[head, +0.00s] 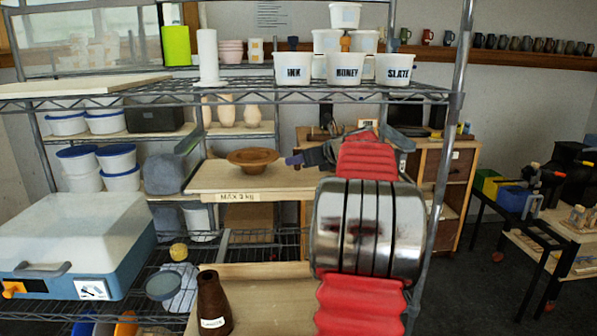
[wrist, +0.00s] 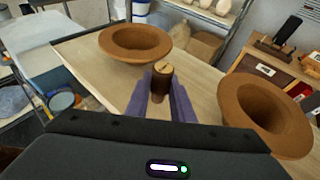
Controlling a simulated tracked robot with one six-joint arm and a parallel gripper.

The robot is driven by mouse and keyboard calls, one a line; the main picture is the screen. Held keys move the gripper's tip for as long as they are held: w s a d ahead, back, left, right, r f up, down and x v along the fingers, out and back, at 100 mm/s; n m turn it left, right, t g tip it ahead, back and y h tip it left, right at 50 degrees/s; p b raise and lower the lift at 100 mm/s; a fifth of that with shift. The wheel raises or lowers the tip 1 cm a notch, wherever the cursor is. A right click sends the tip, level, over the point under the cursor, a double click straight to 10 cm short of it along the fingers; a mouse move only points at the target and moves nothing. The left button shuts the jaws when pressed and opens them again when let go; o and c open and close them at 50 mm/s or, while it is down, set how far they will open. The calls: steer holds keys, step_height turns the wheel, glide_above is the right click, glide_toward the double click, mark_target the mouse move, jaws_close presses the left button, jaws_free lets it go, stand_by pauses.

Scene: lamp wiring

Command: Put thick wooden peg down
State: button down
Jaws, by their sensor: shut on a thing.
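My gripper (wrist: 162,98), with purple fingers, is shut on a thick brown wooden peg (wrist: 162,78) with a paler top end. The peg stands up between the fingertips, over the pale wooden board (wrist: 82,50) in the wrist view. I cannot tell whether its lower end touches the board. In the head view my gripper (head: 293,160) is at the board's right part (head: 220,182), and the peg cannot be made out there.
A wide-rimmed brown bowl (wrist: 135,44) sits beyond the peg on the board; it also shows in the head view (head: 253,157). A second brown bowl (wrist: 266,112) is close on the right. The board's front label (head: 238,197) reads MAX 2 KG. Its left part is clear.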

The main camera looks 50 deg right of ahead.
mark_target(298, 168)
steer(key=shift+f, duration=1.75)
steer(key=shift+f, duration=0.1)
steer(key=c, duration=1.5)
jaws_free()
steer(key=shift+c, duration=0.2)
steer(key=shift+s+a+r, duration=0.15)
steer(key=shift+s+r, duration=0.2)
steer(key=shift+s, duration=0.25)
steer(key=v, duration=1)
steer(key=shift+s, duration=0.4)
